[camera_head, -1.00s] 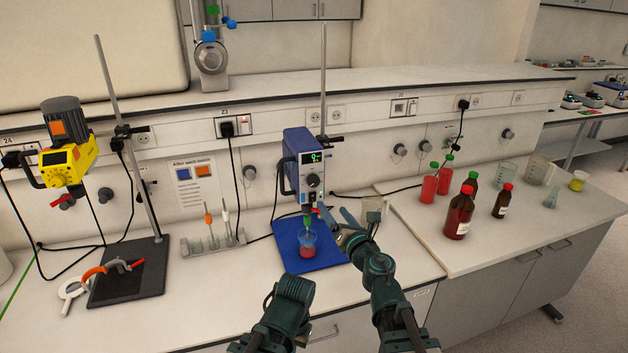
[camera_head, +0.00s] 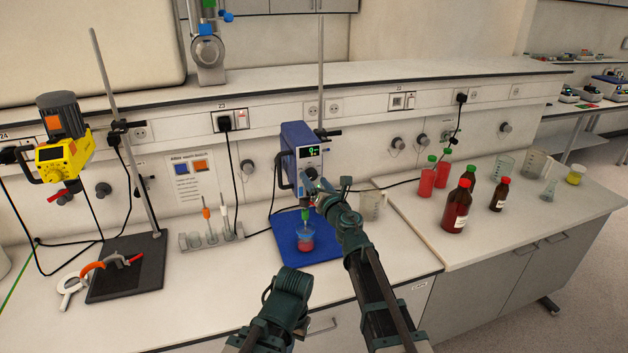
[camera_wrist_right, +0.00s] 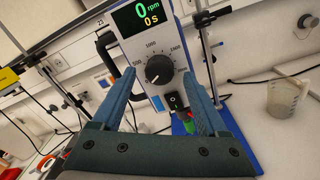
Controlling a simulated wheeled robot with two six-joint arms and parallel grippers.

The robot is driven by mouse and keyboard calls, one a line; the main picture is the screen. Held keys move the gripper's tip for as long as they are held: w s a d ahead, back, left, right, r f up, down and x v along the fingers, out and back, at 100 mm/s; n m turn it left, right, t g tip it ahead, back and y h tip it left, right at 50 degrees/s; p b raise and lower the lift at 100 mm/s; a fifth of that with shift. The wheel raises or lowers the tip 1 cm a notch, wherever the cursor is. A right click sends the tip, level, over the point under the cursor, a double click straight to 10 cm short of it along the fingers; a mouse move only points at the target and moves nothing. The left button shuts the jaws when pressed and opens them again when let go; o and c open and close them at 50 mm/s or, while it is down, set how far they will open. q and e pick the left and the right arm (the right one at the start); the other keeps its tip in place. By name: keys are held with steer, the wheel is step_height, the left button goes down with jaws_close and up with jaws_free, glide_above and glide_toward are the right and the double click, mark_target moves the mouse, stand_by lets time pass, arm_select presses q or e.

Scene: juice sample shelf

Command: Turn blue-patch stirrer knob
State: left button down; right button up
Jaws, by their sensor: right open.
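The blue stirrer (camera_head: 289,150) with a pale front panel stands over the blue mat (camera_head: 283,237). In the right wrist view its black knob (camera_wrist_right: 159,70) sits on a numbered dial, below a display (camera_wrist_right: 146,14) reading 0 rpm and 0 s. The knob's white mark points down-left. In the right wrist view the right gripper (camera_wrist_right: 161,75) is open. Its fingers show either side of the knob, with gaps; contact is not visible. My left gripper's fingers do not show.
A cup of red liquid (camera_head: 305,240) stands on the mat under the stirrer. A beaker (camera_head: 372,205) is just right of my right arm. A yellow stirrer (camera_head: 62,160) with an orange patch is at left. Red bottles (camera_head: 457,207) stand at right.

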steer(key=shift+w+a, duration=0.2)
steer(key=shift+w, duration=0.35)
jaws_close()
